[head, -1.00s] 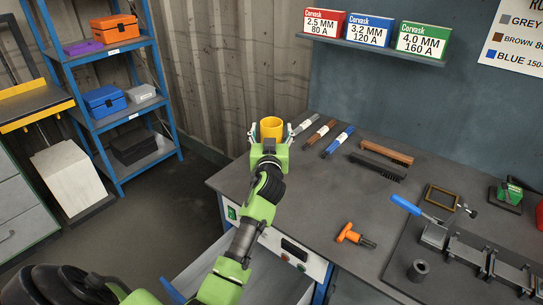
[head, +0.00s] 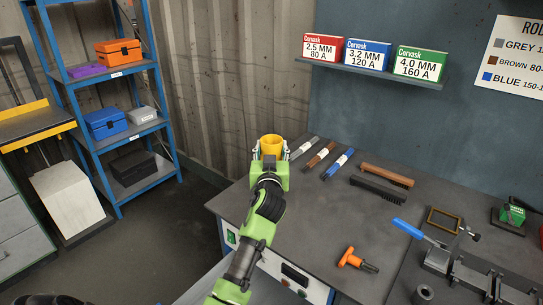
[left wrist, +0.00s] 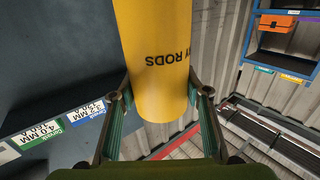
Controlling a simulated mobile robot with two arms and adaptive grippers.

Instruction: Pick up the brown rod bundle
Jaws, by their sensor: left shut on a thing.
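The brown rod bundle (head: 319,155) lies on the grey workbench top, between a grey bundle (head: 304,148) and a blue bundle (head: 338,163). My left gripper (head: 270,153) is shut on a yellow cylindrical container (head: 271,141) at the bench's back left corner, left of the bundles. In the left wrist view the yellow container (left wrist: 158,60) stands between the two fingers, with the word "RODS" upside down on it. Whether its base touches the bench cannot be told. My right gripper is not in view.
Rod boxes stand on a wall shelf (head: 370,71). A blue rack (head: 165,110) stands at the left.

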